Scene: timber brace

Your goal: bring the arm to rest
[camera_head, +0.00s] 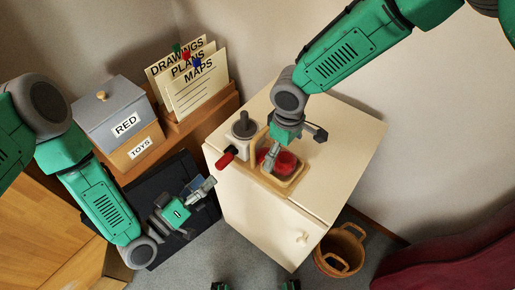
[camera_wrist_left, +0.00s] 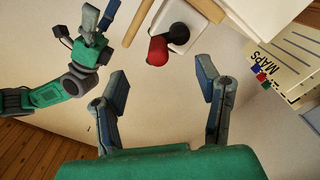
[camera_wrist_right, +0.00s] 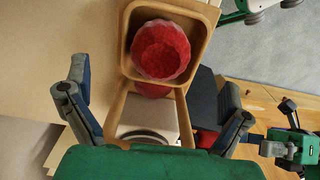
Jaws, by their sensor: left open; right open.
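My right gripper (camera_head: 297,147) is open and empty. It is above the wooden tray (camera_head: 292,183) and red cup (camera_head: 287,163) on the cream cabinet (camera_head: 345,135). In the right wrist view the cup (camera_wrist_right: 161,50) sits inside the tray's rim, beyond the open fingers (camera_wrist_right: 155,100). My left gripper (camera_head: 200,190) is open and empty, left of the cabinet and lower in the picture. In the left wrist view nothing is between its fingers (camera_wrist_left: 163,85).
A grey box marked RED (camera_head: 110,105), a TOYS box (camera_head: 140,150) and a file holder (camera_head: 205,118) stand on the wooden shelf at left. A wicker basket (camera_head: 341,250) is on the floor by the cabinet. The cabinet top right of the tray is clear.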

